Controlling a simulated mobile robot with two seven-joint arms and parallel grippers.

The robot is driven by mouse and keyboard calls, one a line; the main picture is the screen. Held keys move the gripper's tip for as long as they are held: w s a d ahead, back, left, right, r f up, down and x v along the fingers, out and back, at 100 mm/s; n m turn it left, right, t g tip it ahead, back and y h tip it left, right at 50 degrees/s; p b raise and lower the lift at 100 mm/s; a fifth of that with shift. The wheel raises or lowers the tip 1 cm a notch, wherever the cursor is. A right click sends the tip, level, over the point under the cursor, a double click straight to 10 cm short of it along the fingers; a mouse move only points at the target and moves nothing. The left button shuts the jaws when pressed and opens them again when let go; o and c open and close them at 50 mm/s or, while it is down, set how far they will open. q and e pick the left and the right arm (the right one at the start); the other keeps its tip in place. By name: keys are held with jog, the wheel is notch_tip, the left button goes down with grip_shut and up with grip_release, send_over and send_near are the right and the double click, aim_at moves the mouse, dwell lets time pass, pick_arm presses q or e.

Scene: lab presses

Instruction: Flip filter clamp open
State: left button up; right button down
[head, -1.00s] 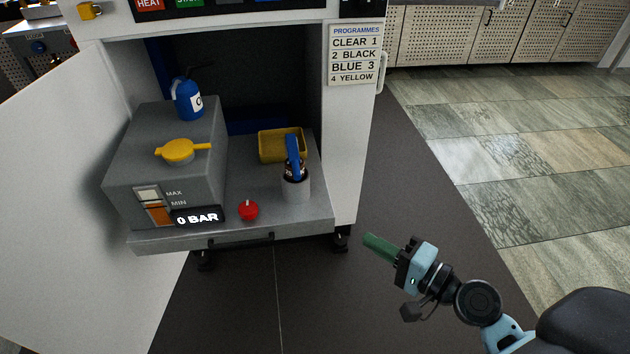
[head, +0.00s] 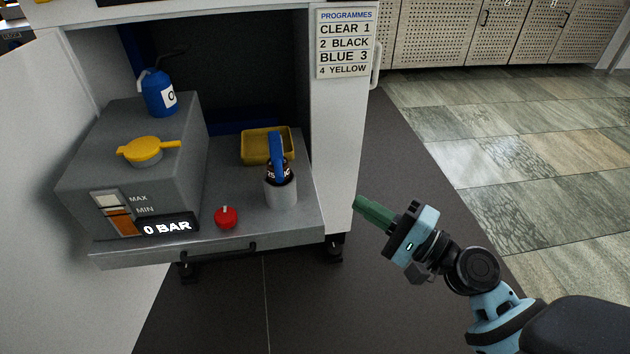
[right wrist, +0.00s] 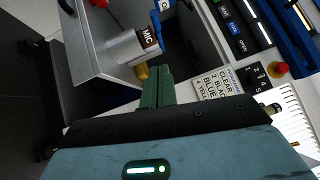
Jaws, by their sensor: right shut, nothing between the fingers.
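The filter clamp appears to be the blue lever (head: 277,157) standing upright on the grey cylindrical filter cup (head: 281,192), with a dark labelled band between them. It stands near the front right of the pull-out shelf, and the cup also shows in the right wrist view (right wrist: 122,47). My right gripper (head: 358,203) has green fingers, shut and empty, to the right of the shelf and apart from the cup. In the right wrist view its fingers (right wrist: 157,74) point toward the cabinet, below the cup. My left gripper is not in view.
A grey tank box with a yellow cap (head: 143,150) and a blue oil can (head: 160,93) fills the shelf's left. A red knob (head: 226,216) and a yellow tray (head: 266,146) are near the cup. An open white door (head: 40,200) stands left. Floor at right is clear.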

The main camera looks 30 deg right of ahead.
jog(key=p, duration=0.1)
send_near(283, 170)
jog(key=w+d, duration=0.1)
jog(key=w, duration=0.3)
jog(key=shift+w+a+r+p, duration=0.1)
jog(key=shift+w+a+p, duration=0.25)
jog(key=shift+a, duration=0.55)
jog(key=shift+w+a+r+p, duration=0.15)
jog(key=shift+w+a, duration=0.3)
jog(key=shift+a, duration=0.4)
jog(key=shift+a, duration=0.15)
